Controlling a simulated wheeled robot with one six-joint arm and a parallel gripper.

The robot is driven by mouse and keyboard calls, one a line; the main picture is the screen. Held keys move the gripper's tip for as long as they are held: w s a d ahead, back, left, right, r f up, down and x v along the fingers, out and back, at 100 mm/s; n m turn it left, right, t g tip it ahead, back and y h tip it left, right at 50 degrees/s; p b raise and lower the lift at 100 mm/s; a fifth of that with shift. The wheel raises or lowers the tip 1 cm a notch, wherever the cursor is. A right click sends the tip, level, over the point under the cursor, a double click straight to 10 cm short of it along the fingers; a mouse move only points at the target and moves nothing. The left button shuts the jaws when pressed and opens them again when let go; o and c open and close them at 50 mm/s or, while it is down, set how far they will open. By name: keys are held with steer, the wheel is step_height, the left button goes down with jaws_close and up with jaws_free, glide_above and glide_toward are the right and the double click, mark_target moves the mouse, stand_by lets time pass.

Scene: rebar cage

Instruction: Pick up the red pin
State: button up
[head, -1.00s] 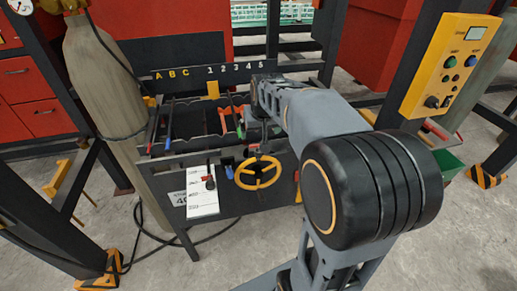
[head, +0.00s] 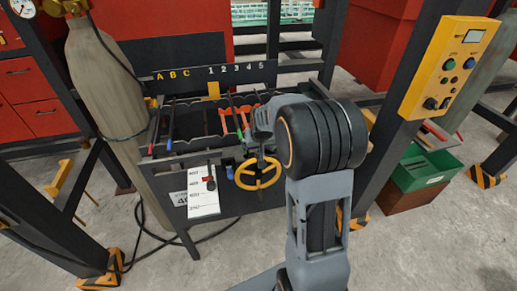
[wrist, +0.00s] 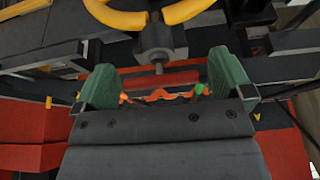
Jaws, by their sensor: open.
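In the wrist view my gripper (wrist: 165,88) is open, with its two green fingers well apart. A red horizontal bar (wrist: 165,78) shows in the gap between them; I cannot tell whether the fingers surround it or it lies beyond them. It looks like the red pin, but its ends are partly hidden by the fingers. In the head view my arm hides most of the gripper and that bar. A thin rod with a red end (head: 152,146) stands at the left of the black rack.
A yellow handwheel (head: 257,173) is on the bench front, and its rim shows close to the gripper in the wrist view (wrist: 188,10). The black rack (head: 190,152) holds several coloured rods. A grey gas cylinder (head: 105,85) stands left. A yellow control box (head: 450,65) hangs right.

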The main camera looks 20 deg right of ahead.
steer(key=shift+w+f, duration=0.25)
steer(key=shift+f, duration=0.4)
steer(key=c, duration=1.1)
